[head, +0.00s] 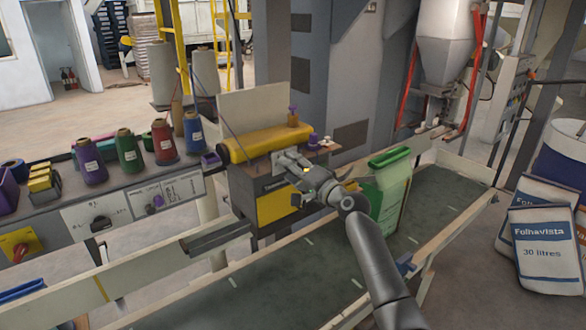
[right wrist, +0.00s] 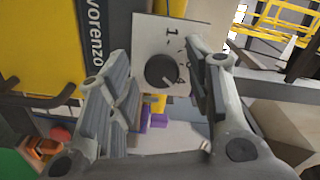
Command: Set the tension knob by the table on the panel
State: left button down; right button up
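The tension knob (right wrist: 160,71) is a round black dial on a pale plate (right wrist: 150,35) marked with a "1" and ticks, seen in the right wrist view. My right gripper (right wrist: 157,64) is open, with one finger on each side of the knob. I cannot tell whether either finger touches it. In the head view my right gripper (head: 290,163) is at the yellow sewing machine (head: 268,142) and hides the knob. My left gripper is not in view.
Several thread cones, including a blue one (head: 194,138), stand above the panel. A green and white sack (head: 390,195) stands on the dark conveyor (head: 300,270) beside my right arm. Conveyor rails (head: 160,262) run in front of the machine. Filled sacks (head: 545,248) stand at right.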

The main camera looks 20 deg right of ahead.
jog(key=v, duration=1.2)
dwell(0.6)
jog(key=s+d+f+n+g+h+b, duration=0.1)
jog(key=s+f+g+h, duration=0.15)
jog(key=f, duration=1.55)
jog(key=s+f+n+g+h+b, duration=0.1)
jog(key=s+f+g+h, duration=0.2)
jog(key=f, duration=1.6)
jog(key=s+f+n+g+b, duration=0.1)
jog(key=s+f+n+g, duration=0.3)
jog(key=s+f, duration=1.45)
jog(key=s+a+f+n+g, duration=0.1)
jog(key=s+f+n+g, duration=0.1)
jog(key=s+f, duration=0.4)
jog(key=s+a+f+n+g+b, duration=0.1)
jog(key=s+f, duration=0.5)
jog(key=s, duration=1.1)
jog(key=s+a+f+n+g+b, duration=0.1)
jog(key=s+f, duration=0.5)
jog(key=s, duration=0.6)
jog(key=a+n+g, duration=0.1)
jog(key=n+g, duration=0.1)
jog(key=shift+f+n+h, duration=0.15)
jog(key=shift+n+h, duration=0.15)
jog(key=shift+h, duration=0.05)
